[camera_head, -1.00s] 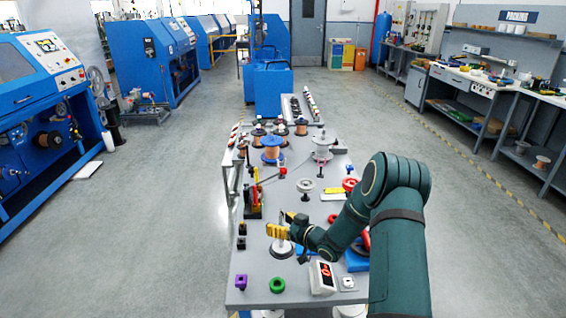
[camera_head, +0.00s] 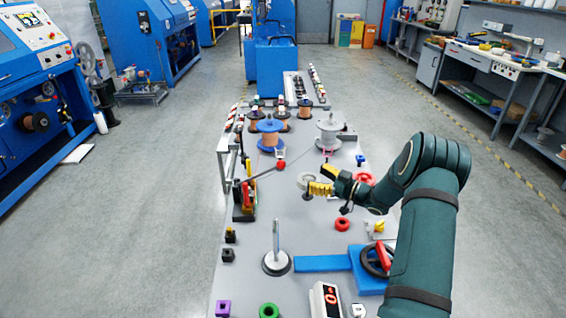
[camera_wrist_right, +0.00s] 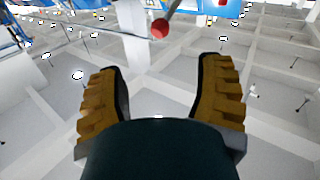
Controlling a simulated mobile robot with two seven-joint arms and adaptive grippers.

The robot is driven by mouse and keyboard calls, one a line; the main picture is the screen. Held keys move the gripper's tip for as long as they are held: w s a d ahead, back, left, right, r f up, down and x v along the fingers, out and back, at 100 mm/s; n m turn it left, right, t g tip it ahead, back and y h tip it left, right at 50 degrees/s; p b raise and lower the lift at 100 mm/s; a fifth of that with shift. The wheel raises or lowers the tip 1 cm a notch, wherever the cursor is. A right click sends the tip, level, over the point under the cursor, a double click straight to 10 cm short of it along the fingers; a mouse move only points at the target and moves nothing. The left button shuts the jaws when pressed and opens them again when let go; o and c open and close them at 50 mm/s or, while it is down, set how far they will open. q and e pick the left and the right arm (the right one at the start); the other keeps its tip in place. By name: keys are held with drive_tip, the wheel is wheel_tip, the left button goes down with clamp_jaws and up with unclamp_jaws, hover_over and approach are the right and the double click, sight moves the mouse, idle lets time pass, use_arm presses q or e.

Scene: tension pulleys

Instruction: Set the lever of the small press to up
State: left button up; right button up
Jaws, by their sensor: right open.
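The small press (camera_head: 243,203) stands on the left edge of the table, with red and yellow parts. Its thin lever slants up to the right and ends in a red ball knob (camera_head: 281,164). My right gripper (camera_head: 322,180) is open and empty, to the right of the knob and apart from it, with its yellow fingers pointing left. In the right wrist view, the red knob (camera_wrist_right: 160,28) and part of its rod show beyond the two spread fingers (camera_wrist_right: 157,66), near the top. My left gripper is not in view.
A grey upright rod on a round base (camera_head: 276,262) stands in front of the press. A blue spool (camera_head: 269,132) and a grey spool (camera_head: 327,131) stand farther back. A blue block with a handwheel (camera_head: 369,268) is at the right. Bare tabletop lies between press and gripper.

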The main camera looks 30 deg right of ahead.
sight(285, 166)
drive_tip(key=b+x, duration=0.2)
drive_tip(key=x, duration=1.1)
drive_tip(key=shift+w+a, duration=0.2)
drive_tip(key=shift+w, duration=0.2)
clamp_jaws()
